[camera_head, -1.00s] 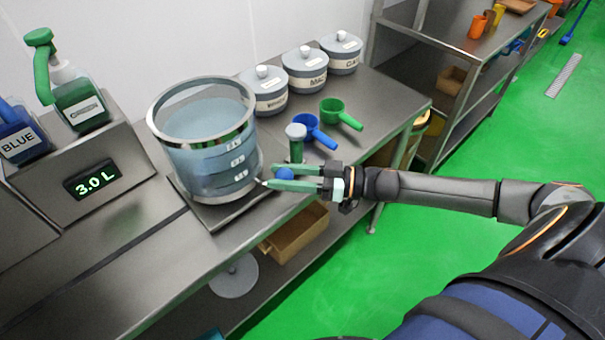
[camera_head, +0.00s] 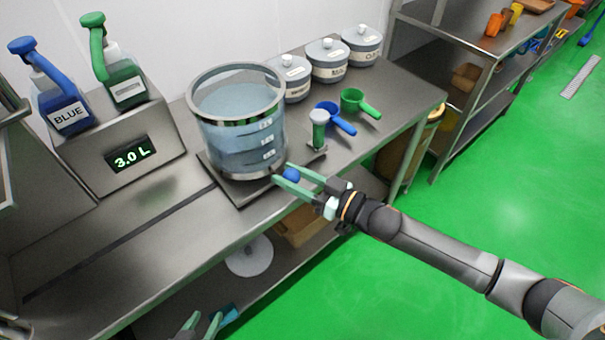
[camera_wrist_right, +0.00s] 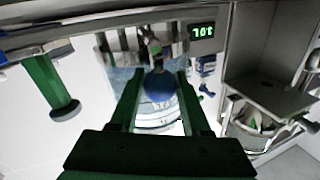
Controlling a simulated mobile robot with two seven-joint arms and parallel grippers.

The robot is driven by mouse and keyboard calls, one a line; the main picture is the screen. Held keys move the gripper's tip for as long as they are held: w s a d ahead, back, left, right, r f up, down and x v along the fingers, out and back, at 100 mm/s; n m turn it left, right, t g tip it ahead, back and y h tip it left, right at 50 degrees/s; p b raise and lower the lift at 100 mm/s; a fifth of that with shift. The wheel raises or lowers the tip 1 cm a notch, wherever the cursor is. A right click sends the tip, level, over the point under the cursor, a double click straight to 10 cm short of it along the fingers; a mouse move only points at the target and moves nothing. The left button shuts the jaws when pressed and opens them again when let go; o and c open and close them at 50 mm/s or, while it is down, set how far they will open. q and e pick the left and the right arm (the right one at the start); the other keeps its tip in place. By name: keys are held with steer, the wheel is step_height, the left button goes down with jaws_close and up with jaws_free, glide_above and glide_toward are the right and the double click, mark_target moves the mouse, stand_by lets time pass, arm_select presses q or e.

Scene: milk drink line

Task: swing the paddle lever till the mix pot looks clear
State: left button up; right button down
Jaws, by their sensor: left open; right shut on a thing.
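The mix pot (camera_head: 240,140) is a clear cylinder with a metal rim, holding hazy grey-blue liquid. It stands upright on a dark plate on the steel counter. The paddle lever's blue ball knob (camera_head: 291,175) is at the pot's lower right front. My right gripper (camera_head: 283,177) is shut on this knob, one green finger on either side. In the right wrist view the blue knob (camera_wrist_right: 158,86) sits between the fingers, with the pot behind it. My left gripper (camera_head: 203,322) is open and empty at the bottom edge, below the counter.
Lidded canisters (camera_head: 327,62) line the wall. A display (camera_head: 132,155) reads 3.0 L below blue and green pump bottles. The front-left counter is clear.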

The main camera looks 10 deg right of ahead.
steer(key=shift+s+a, duration=0.35)
steer(key=shift+a, duration=0.15)
steer(key=shift+c, duration=1.9)
jaws_free()
steer(key=v, duration=1.2)
steer(key=shift+d+b, duration=0.25)
steer(key=shift+b, duration=0.15)
steer(key=shift+s, duration=0.15)
